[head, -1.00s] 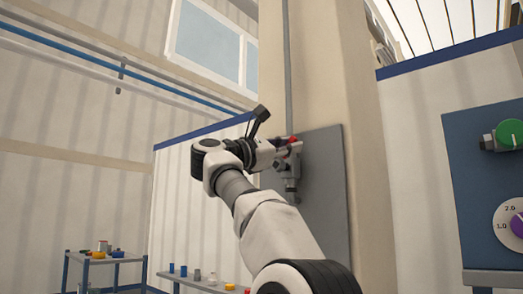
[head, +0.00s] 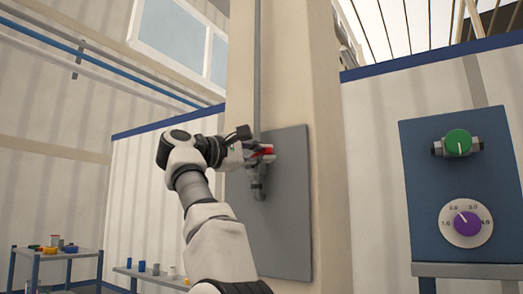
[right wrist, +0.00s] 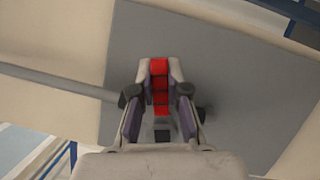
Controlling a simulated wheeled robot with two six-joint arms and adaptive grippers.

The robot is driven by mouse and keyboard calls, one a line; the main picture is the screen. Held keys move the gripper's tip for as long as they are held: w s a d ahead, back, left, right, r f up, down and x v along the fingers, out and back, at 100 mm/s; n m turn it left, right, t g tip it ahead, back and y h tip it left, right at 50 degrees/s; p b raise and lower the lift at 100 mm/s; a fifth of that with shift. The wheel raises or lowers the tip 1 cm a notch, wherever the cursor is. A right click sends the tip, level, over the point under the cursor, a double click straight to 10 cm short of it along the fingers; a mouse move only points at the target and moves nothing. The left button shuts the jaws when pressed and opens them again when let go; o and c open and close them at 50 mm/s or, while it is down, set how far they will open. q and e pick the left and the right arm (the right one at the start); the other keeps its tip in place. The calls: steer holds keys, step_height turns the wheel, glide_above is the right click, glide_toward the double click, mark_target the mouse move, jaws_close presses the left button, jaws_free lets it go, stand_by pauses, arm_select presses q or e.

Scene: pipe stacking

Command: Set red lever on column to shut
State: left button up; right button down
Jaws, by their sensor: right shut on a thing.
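The red lever (head: 262,152) sits at the top of a grey valve (head: 258,182) on a grey plate on the column (head: 290,80). My right gripper (head: 268,153) is at the lever and shut on it, hiding part of it in the head view. In the right wrist view the red lever (right wrist: 160,85) lies lengthwise between the two fingertips of the right gripper (right wrist: 160,68). The valve body is mostly hidden there. My left gripper is not in view.
A grey pipe (head: 257,60) runs up the column from the valve. A blue panel (head: 420,200) with a green knob (head: 458,143) and a purple dial (head: 467,223) stands to the right. Tables with small coloured parts (head: 50,250) stand at the lower left.

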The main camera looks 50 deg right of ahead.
steer(key=shift+s+f+m+y+p, duration=0.1)
steer(key=shift+f+m+y+p, duration=0.45)
steer(key=shift+m, duration=1.15)
steer(key=shift+f, duration=0.3)
steer(key=c, duration=1.4)
jaws_free()
steer(key=shift+o, duration=1.3)
steer(key=shift+d, duration=0.15)
